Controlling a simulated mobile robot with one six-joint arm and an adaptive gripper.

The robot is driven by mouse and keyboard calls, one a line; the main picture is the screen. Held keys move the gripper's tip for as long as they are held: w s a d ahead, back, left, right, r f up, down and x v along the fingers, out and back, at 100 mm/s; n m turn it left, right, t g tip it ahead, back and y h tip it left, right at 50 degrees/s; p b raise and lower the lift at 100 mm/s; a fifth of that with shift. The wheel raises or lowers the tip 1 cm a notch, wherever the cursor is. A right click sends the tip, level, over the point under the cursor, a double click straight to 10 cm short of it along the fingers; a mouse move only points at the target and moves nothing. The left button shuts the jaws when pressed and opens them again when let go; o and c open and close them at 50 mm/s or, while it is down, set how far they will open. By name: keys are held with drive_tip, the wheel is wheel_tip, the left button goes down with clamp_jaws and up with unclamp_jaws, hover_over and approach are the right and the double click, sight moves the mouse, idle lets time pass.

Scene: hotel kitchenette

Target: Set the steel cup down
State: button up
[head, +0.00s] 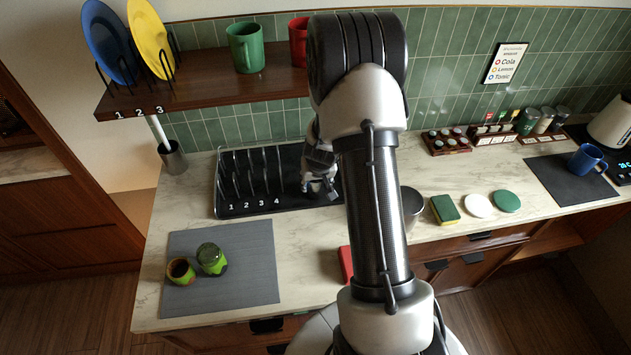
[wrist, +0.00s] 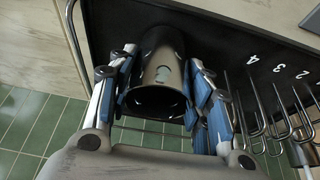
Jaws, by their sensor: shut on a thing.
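The steel cup (wrist: 163,70) is a dark, shiny cylinder between the two blue-padded fingers of my gripper (wrist: 165,85) in the wrist view. Its open rim faces the camera. My gripper is shut on it. In the head view my gripper (head: 319,184) is at the right part of the black drying rack tray (head: 290,206), right of the wire slots numbered 1 to 4. My arm hides most of this spot, and the cup is not clear there. The black tray surface (wrist: 225,30) lies behind the cup; I cannot tell whether the cup touches it.
Wire dividers (wrist: 265,110) stand close beside my gripper. A shelf (head: 200,88) with plates and mugs hangs above. A grey mat (head: 245,285) holds two green-and-dark cups. A sponge (head: 445,208) and round coasters (head: 478,205) lie right of my arm. A dark mat (head: 550,175) is farther right.

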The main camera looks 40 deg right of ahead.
drive_tip(key=shift+f, duration=0.2)
drive_tip(key=o, duration=1.1)
drive_tip(key=shift+o, duration=0.2)
drive_tip(key=shift+r, duration=0.15)
